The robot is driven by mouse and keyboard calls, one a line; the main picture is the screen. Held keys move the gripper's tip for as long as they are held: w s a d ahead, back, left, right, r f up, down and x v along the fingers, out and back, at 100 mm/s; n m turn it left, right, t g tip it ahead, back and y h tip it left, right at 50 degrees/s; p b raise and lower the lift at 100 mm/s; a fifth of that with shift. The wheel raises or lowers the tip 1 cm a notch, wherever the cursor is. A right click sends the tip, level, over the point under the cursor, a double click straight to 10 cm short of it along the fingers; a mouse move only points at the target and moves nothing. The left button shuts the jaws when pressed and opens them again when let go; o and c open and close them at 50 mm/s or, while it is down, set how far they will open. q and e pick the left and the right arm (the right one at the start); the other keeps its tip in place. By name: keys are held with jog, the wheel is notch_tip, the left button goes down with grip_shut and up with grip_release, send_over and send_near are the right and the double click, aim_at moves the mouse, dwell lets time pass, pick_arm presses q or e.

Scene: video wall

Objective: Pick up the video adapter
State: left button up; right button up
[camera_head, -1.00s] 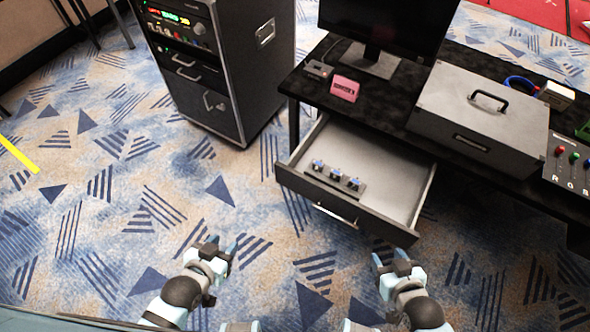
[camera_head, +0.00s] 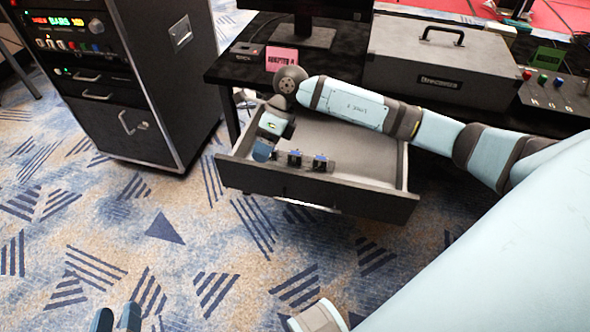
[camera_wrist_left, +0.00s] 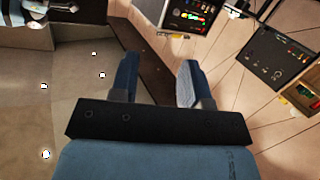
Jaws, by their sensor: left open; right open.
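The video adapters are small dark blocks with blue tops, standing in a row on a dark strip in the open drawer (camera_head: 370,197). Two show clearly in the head view: the middle adapter (camera_head: 295,158) and the right adapter (camera_head: 320,162). My right gripper (camera_head: 264,150) reaches down into the left part of the drawer, at the left end of the row, and covers that spot. I cannot tell whether it touches an adapter. My left gripper (camera_head: 116,319) is low at the left, over the carpet, apart from the drawer. In the left wrist view its open fingers (camera_wrist_left: 156,82) hold nothing.
The black desk (camera_head: 234,70) carries a pink sign (camera_head: 281,59), a monitor, a grey case (camera_head: 440,68) and a button panel. A black equipment rack (camera_head: 150,90) stands left of the drawer. The carpet in front is clear.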

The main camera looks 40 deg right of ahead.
jog(key=w+d+h+b, duration=0.35)
jog(key=d+h, duration=0.25)
jog(key=d, duration=0.6)
jog(key=b, duration=0.1)
send_over(295, 153)
jog(key=d, duration=0.1)
jog(key=shift+t, duration=0.4)
notch_tip(295, 153, down, 7)
jog(key=shift+w+f, duration=0.1)
jog(key=shift+a+f+b, duration=0.15)
jog(key=shift+f+b, duration=0.15)
jog(key=shift+f, duration=0.4)
jog(key=f, duration=0.1)
jog(key=f+b, duration=0.1)
jog(key=f, duration=0.2)
jog(key=shift+a+f+b, duration=0.2)
jog(key=shift+a+b, duration=0.1)
jog(key=shift+b, duration=0.1)
jog(key=shift+f, duration=0.15)
pick_arm(q)
jog(key=d+r+t+h, duration=0.2)
jog(key=r+h, duration=0.1)
jog(key=shift+s+d+r+t, duration=0.15)
jog(key=shift+d+t, duration=0.15)
jog(key=shift+d, duration=0.05)
pick_arm(e)
jog(key=shift+c, duration=0.2)
